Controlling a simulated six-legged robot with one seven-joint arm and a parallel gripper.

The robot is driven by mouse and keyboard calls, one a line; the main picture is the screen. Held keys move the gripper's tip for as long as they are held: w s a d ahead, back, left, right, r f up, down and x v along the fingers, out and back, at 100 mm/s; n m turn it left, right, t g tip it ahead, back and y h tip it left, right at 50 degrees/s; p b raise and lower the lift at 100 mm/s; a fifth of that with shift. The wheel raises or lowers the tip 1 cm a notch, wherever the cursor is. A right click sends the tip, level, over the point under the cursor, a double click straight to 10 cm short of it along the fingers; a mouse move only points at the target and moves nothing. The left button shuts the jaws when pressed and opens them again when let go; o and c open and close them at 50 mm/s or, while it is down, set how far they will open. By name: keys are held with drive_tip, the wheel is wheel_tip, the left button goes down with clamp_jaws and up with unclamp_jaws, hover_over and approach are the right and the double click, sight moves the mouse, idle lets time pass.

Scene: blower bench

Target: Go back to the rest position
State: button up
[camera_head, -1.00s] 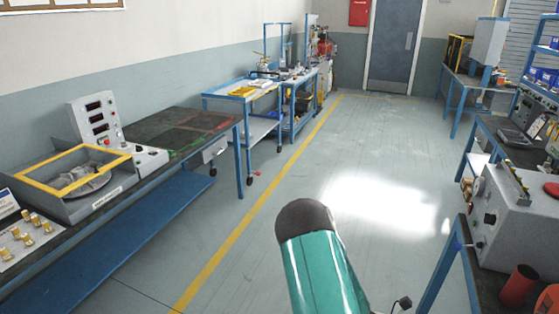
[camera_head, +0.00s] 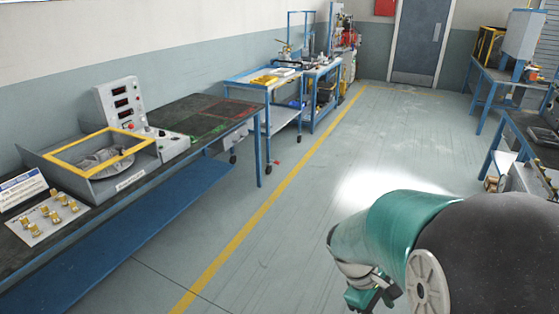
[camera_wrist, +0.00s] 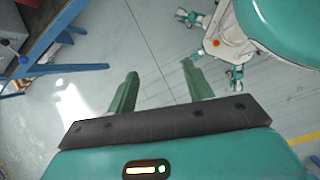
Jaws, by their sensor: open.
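My gripper (camera_wrist: 160,69) shows in the wrist view with its two green fingers spread apart. Nothing is between them; grey floor lies beyond. In the head view, my teal and black arm fills the lower right, bent across the picture. Whether the fingers themselves show there, I cannot tell. The wrist view also shows my own white and teal body and legs at the upper right.
On the left, a blue-legged bench (camera_head: 262,152) carries a yellow-framed blower unit (camera_head: 68,157) and a panel with brass knobs (camera_head: 36,226). A trolley (camera_head: 252,80) stands behind. Another bench (camera_head: 492,150) is at right. The middle floor (camera_head: 330,180) is clear.

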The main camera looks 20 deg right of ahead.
drive_tip(key=a+r+m+t+y, duration=0.4)
drive_tip(key=a+r+t, duration=0.5)
drive_tip(key=a+r, duration=0.7)
drive_tip(key=shift+s+a+r+m+y, duration=0.25)
drive_tip(key=shift+a+r+m, duration=0.2)
drive_tip(key=shift+m, duration=0.65)
drive_tip(key=c, duration=0.3)
drive_tip(key=shift+d, duration=0.1)
